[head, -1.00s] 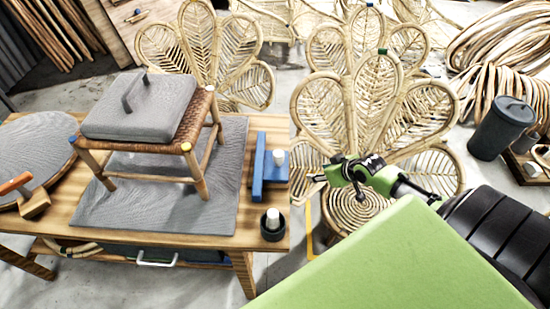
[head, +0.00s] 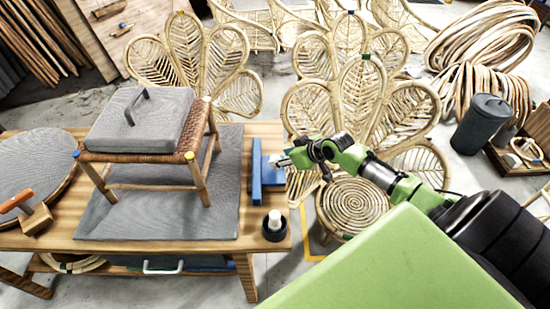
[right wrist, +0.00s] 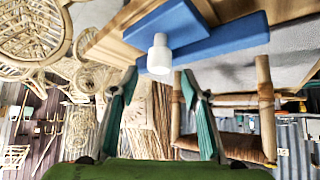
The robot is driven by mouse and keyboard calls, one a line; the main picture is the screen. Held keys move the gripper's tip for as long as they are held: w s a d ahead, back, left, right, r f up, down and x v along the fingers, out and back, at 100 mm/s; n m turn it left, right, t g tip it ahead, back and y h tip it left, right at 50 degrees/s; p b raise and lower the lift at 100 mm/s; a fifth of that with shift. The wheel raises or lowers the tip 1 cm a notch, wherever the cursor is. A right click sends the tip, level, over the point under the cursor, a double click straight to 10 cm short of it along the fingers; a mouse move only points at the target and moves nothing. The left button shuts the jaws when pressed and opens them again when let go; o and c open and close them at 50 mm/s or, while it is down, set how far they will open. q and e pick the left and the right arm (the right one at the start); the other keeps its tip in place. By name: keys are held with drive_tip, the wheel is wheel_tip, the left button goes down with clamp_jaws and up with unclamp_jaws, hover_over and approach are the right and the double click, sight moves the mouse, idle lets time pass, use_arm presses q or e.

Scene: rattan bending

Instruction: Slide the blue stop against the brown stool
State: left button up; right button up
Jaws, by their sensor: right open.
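The blue stop (head: 256,178) lies on the table to the right of the grey mat, its long bar facing the stool. It also shows in the right wrist view (right wrist: 228,38), with its white knob (right wrist: 159,55). The brown stool (head: 130,157) stands upright on the mat to the left, with a gap between its legs and the stop. In the right wrist view a stool leg (right wrist: 266,105) is at the right. My right gripper (head: 278,161) is open at the knob, which lies between the fingertip directions; contact is unclear. My left gripper is out of view.
A dark cup with a white item (head: 273,226) stands near the table's front right corner. The mat (head: 170,222) is bare in front of the stool.

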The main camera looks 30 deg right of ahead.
sight(275, 158)
drive_tip(key=shift+x, duration=2.45)
clamp_jaws()
